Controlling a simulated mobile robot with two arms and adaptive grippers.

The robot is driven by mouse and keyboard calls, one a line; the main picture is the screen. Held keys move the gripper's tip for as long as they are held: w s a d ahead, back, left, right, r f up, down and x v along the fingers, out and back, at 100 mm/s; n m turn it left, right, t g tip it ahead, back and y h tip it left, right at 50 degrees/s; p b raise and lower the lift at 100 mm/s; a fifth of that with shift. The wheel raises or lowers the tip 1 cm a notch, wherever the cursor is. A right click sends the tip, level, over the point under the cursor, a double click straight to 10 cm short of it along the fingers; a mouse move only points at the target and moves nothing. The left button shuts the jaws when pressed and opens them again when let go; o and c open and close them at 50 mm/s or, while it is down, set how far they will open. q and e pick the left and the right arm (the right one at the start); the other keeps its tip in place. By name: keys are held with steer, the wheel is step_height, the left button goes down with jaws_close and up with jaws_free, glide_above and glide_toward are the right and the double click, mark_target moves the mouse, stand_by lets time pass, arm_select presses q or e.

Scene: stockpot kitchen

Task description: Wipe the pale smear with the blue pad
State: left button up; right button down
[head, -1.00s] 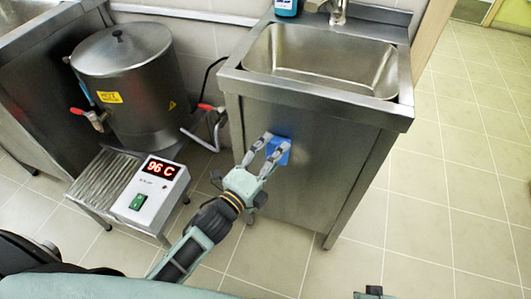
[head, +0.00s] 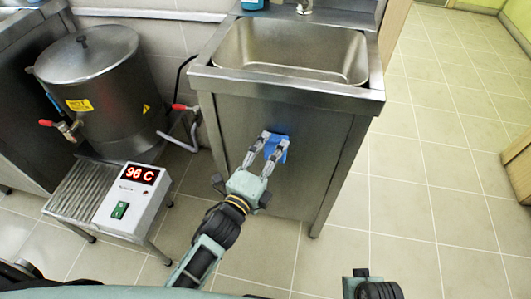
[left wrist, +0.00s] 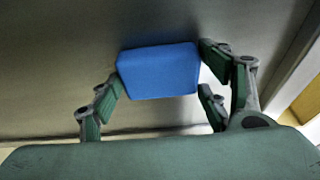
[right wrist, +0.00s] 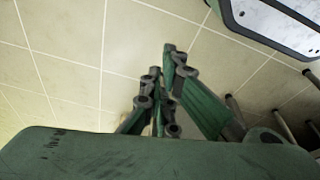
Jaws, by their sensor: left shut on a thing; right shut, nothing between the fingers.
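My left gripper (head: 275,143) is shut on the blue pad (head: 283,154), its fingers on either side. The pad is at the front panel of the steel sink cabinet (head: 310,190), near mid-width in the upper half. In the left wrist view the pad (left wrist: 158,72) lies between the fingers, close to the grey panel; I cannot tell whether it touches. I cannot make out a pale smear; the pad and gripper cover part of the panel. My right gripper (right wrist: 160,85) is shut and empty above the tiled floor in the right wrist view.
A steel pot (head: 95,85) with red-handled taps stands left of the cabinet. A box reading 96 C (head: 131,197) sits on a low slatted stand (head: 85,188) in front of it. The tiled floor to the right (head: 420,190) is mostly clear.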

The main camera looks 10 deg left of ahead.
mark_target(285, 154)
arm_select(q)
steer(key=d, duration=0.3)
steer(key=shift+d, duration=0.8)
steer(key=shift+d+r+b, duration=0.1)
steer(key=shift+d+b, duration=0.2)
steer(key=shift+d, duration=0.2)
arm_select(e)
steer(key=shift+w+v, duration=0.15)
steer(key=shift+v, duration=0.45)
steer(key=shift+w+v, duration=0.15)
steer(key=shift+v, duration=0.45)
arm_select(q)
steer(key=shift+s, duration=0.15)
arm_select(e)
steer(key=shift+r, duration=0.1)
